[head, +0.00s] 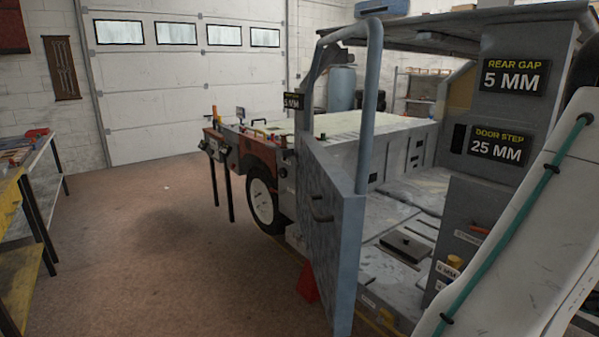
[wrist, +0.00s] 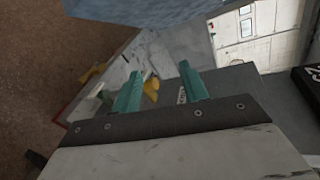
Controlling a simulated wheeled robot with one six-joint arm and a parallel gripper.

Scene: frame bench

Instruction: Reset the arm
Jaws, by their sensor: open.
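My gripper (wrist: 160,92) shows in the wrist view as two teal fingers standing apart on a dark plate. Nothing is between the fingers. Behind them are a grey surface and small yellow parts (wrist: 152,88). A blue-grey panel edge (wrist: 150,8) crosses the top of the wrist view, close to the camera. In the head view my white arm (head: 535,230) with a teal line runs up the right edge. The gripper itself is not seen in the head view.
A vehicle frame has its blue-grey door (head: 335,225) standing open at the centre. Signs on the right read rear gap 5 MM (head: 514,75) and door step 25 MM (head: 499,146). A red wedge (head: 307,283) is below the door. Brown floor between is clear.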

